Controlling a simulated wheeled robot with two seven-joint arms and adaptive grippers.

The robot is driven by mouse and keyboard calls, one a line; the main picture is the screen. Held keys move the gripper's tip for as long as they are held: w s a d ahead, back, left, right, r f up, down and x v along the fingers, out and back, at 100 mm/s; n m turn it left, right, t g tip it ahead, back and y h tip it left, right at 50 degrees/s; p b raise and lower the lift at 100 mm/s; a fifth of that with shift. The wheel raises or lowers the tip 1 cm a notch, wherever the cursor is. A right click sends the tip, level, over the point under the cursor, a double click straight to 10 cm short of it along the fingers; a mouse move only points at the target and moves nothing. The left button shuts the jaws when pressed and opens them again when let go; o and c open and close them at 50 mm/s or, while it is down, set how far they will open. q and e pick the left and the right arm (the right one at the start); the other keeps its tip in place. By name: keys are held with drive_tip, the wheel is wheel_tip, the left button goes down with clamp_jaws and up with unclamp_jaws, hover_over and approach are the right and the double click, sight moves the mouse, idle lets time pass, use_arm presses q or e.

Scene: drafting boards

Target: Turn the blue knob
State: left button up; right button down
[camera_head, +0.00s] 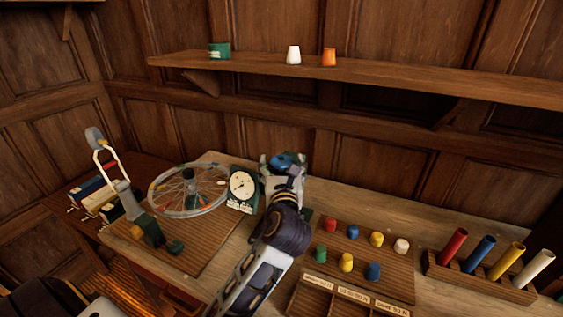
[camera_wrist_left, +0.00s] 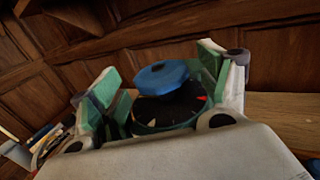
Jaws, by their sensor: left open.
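The blue knob (camera_wrist_left: 163,76) is a round blue cap on a dark dial with a red mark (camera_wrist_left: 201,98), seen in the left wrist view. In the head view the knob (camera_head: 283,160) shows only partly, beyond my left gripper (camera_head: 284,168). My left gripper's green-padded fingers (camera_wrist_left: 158,72) are open, one on each side of the knob. A gap shows between the knob and the fingers; I cannot tell whether they touch the dial. My right gripper is not in view.
A white-faced gauge (camera_head: 242,187) and a spoked wheel (camera_head: 189,190) stand just left of my left gripper. Several coloured pegs sit on a board (camera_head: 325,262) to the right, with a rack of coloured tubes (camera_head: 470,275) beyond. A wall shelf (camera_head: 400,75) runs behind.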

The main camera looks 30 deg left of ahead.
use_arm(q)
drive_tip(key=shift+w+a, duration=0.3)
drive_tip(key=shift+w, duration=0.35)
drive_tip(key=shift+w+a, duration=0.1)
drive_tip(key=shift+w, duration=0.1)
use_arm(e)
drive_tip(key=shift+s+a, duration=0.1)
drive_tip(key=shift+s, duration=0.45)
use_arm(q)
drive_tip(key=shift+c, duration=0.2)
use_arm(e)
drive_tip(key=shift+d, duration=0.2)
use_arm(q)
drive_tip(key=shift+c, duration=1.1)
drive_tip(key=c, duration=0.8)
drive_tip(key=shift+o, duration=0.2)
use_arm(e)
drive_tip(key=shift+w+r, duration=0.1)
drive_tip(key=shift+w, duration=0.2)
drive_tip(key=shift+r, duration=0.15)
